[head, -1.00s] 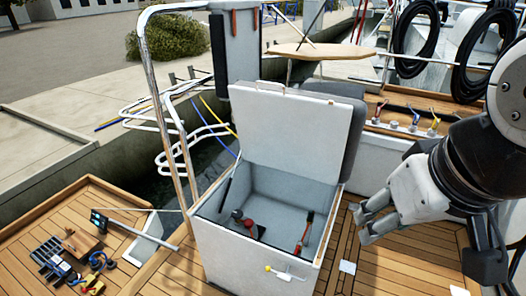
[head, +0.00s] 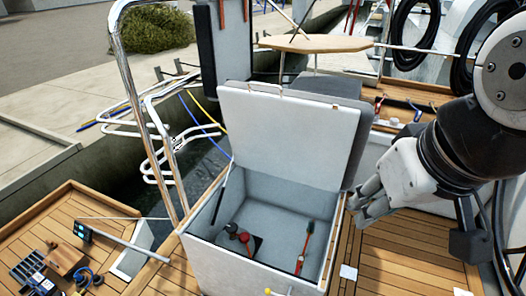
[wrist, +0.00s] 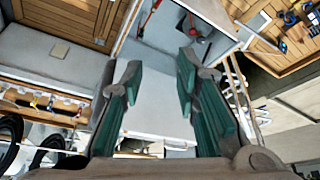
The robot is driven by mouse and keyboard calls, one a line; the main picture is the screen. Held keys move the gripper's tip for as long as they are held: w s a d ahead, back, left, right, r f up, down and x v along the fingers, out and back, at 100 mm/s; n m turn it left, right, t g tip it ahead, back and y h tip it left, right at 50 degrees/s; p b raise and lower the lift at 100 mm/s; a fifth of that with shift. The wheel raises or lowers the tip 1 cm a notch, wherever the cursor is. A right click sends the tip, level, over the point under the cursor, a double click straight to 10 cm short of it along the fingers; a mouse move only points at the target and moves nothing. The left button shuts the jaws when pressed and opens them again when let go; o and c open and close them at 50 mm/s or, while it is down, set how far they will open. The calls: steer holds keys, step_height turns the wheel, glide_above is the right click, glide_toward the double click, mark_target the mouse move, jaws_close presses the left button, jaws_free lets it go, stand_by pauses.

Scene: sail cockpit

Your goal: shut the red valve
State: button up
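A small valve with a red lever (head: 379,104) stands on the wooden ledge at the back right in the head view. A blue-levered valve (head: 417,115) stands to its right, against the edge of my arm. Inside the open locker (head: 207,262) are a red round fitting with a dark part (head: 240,236) and a red-handled tool (head: 305,246). My gripper (head: 368,199) is open and empty, right of the locker and below the ledge. In the wrist view its fingers (wrist: 160,62) stand apart, and the row of coloured levers (wrist: 50,104) shows at left, colours hard to tell.
The locker's white lid (head: 290,130) stands raised. A wooden table (head: 315,43) is behind it. Black hose coils (head: 412,35) hang at the upper right. Tools lie on the wooden deck at lower left (head: 62,258). A bent metal rail (head: 135,90) stands left of the locker.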

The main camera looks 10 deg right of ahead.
steer(key=shift+w+f, duration=0.3)
steer(key=shift+f, duration=0.05)
jaws_close()
steer(key=w+a+f+m+g+y+b, duration=0.1)
steer(key=w+a+f+m+g+b, duration=0.1)
steer(key=w+f+m+b, duration=0.75)
steer(key=w+a+f+m+g+b, duration=0.1)
steer(key=w+f+m+g+b, duration=0.15)
steer(key=w+f, duration=0.8)
steer(key=w+d+f+m+g+h+b, duration=0.1)
steer(key=f+m+b, duration=0.5)
steer(key=f, duration=1.1)
steer(key=w+d+f+m+g+h+b, duration=0.1)
steer(key=f+m+b, duration=0.5)
steer(key=f, duration=1.2)
steer(key=shift+w+d+h+b, duration=0.3)
steer(key=shift+w+h, duration=0.25)
steer(key=shift+h, duration=0.45)
steer(key=shift+f, duration=0.1)
